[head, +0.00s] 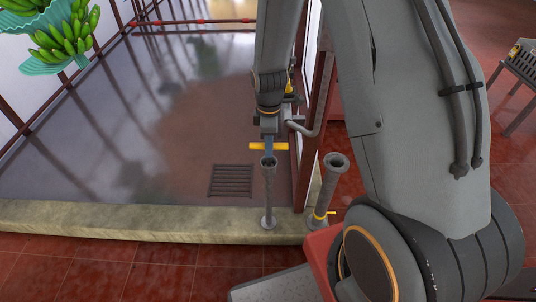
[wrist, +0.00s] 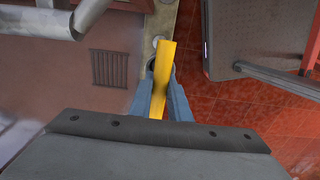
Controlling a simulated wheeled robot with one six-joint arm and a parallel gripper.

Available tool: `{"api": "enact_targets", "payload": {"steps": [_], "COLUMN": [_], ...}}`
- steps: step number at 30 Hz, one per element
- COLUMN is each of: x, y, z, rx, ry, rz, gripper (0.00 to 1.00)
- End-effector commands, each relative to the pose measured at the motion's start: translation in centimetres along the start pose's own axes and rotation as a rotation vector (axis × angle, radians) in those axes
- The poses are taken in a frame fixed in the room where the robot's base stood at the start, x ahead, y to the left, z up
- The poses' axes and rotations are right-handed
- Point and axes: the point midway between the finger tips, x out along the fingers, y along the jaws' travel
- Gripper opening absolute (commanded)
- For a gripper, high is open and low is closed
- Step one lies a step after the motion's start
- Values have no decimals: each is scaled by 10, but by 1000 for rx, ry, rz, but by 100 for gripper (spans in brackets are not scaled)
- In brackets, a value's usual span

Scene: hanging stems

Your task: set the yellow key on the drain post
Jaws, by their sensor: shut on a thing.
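The yellow key (head: 259,146) shows as a short bar lying crosswise in my gripper (head: 268,150). In the wrist view the key (wrist: 162,78) sits between the two blue fingers of my gripper (wrist: 163,85), which are shut on it. A grey post (head: 269,195) with a flared, dark-mouthed top stands directly below the key, near the floor grate. In the wrist view its dark mouth (wrist: 150,66) is partly hidden behind the key and fingers. I cannot tell whether the key's lower end touches the post.
A second grey post (head: 330,180) with a flared top and a yellow piece (head: 322,215) low on it stands to the right. A floor grate (head: 231,181) lies left of the nearer post. A stone kerb (head: 110,218) runs along the front. Green bananas (head: 65,38) hang at upper left.

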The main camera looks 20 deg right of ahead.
Motion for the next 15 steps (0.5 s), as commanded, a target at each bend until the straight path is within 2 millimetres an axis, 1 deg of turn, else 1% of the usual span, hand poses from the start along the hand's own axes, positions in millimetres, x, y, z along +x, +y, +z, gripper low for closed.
{"api": "enact_targets", "payload": {"steps": [15], "x": [-13], "y": [0], "z": [0], "rx": [0], "ry": [0], "rz": [1], "gripper": [0]}}
